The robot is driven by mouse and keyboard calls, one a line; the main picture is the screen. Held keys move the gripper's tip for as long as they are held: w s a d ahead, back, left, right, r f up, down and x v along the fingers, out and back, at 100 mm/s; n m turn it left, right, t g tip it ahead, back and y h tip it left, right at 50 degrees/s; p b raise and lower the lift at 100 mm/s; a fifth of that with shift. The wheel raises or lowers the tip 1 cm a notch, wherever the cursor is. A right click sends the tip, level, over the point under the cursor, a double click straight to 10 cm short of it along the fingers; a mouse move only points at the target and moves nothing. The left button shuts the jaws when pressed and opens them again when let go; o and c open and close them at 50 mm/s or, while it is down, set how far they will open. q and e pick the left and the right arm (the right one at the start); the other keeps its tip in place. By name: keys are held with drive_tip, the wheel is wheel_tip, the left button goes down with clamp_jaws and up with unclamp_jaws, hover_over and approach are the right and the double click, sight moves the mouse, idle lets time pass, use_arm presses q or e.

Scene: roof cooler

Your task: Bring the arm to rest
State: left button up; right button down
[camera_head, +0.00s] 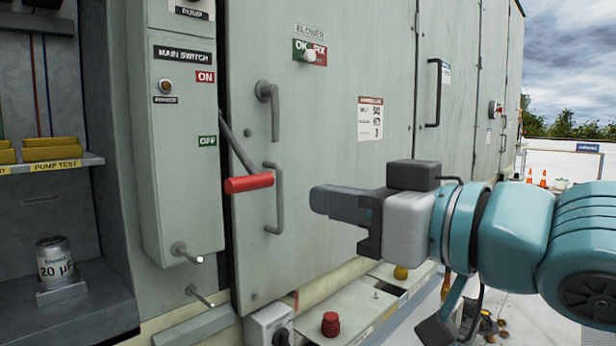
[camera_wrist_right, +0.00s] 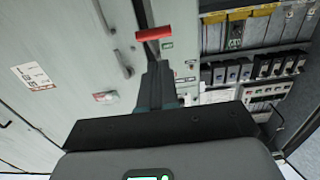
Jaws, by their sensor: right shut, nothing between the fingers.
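My right arm (camera_head: 510,235) is teal and comes in from the right in the head view. Its right gripper (camera_head: 322,200) is shut and empty, pointing left in front of the blower door, to the right of the red-handled lever. In the right wrist view the shut fingers (camera_wrist_right: 158,82) point at the cabinet front, below the red handle in the picture. My left gripper is in neither view.
The main switch box (camera_head: 185,150) has a lever with a red grip (camera_head: 249,183), near OFF. The blower door (camera_head: 340,120) has grey handles. A capacitor (camera_head: 54,262) stands in the open compartment at left. A red knob (camera_head: 330,324) sits on the low ledge.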

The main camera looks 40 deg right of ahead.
drive_tip(key=shift+s+f, duration=0.15)
drive_tip(key=shift+s, duration=0.3)
idle(0.3)
